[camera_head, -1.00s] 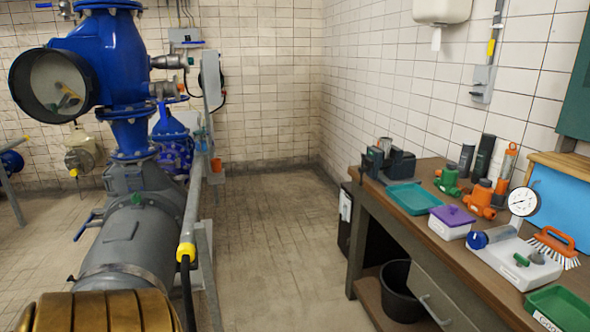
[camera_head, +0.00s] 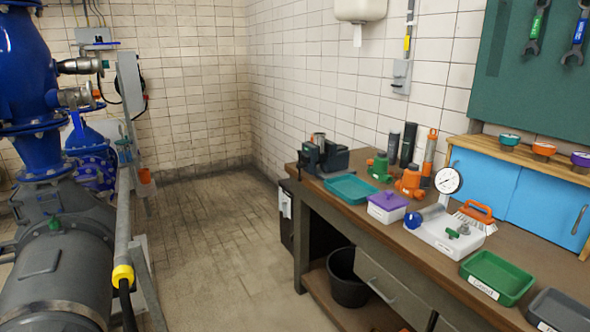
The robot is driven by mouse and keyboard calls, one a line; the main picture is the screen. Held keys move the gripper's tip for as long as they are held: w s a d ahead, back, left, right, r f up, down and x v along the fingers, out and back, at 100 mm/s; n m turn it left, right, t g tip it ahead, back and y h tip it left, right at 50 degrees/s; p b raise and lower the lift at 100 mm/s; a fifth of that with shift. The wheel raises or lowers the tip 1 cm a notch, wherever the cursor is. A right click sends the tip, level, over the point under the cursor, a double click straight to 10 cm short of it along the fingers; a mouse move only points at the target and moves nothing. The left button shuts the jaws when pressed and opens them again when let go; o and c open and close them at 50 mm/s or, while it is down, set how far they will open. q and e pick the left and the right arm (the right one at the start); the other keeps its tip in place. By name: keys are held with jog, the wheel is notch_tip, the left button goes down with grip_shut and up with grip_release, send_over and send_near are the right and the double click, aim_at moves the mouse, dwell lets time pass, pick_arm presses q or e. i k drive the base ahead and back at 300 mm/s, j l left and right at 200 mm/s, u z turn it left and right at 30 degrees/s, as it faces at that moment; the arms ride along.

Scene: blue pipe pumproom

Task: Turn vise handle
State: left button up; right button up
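A dark vise (camera_head: 322,155) stands at the far left end of the workbench, with a metal cylinder (camera_head: 318,139) at its jaws. Its handle is too small to make out. Neither of my grippers shows in the head view.
The wooden workbench (camera_head: 400,262) runs along the right wall. A teal tray (camera_head: 352,190), a purple-lidded box (camera_head: 388,207), a dial gauge (camera_head: 448,181) and a green tray (camera_head: 497,277) stand on it. A black bucket (camera_head: 348,284) sits below. Blue and grey piping (camera_head: 60,265) fills the left. The floor (camera_head: 215,240) between is clear.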

aim_at(300, 165)
jog(key=i+j+z, duration=0.15)
jog(key=i, duration=0.35)
jog(key=i+j+z, duration=0.15)
jog(key=i, duration=0.35)
jog(key=i+j+z, duration=0.15)
jog(key=i, duration=0.35)
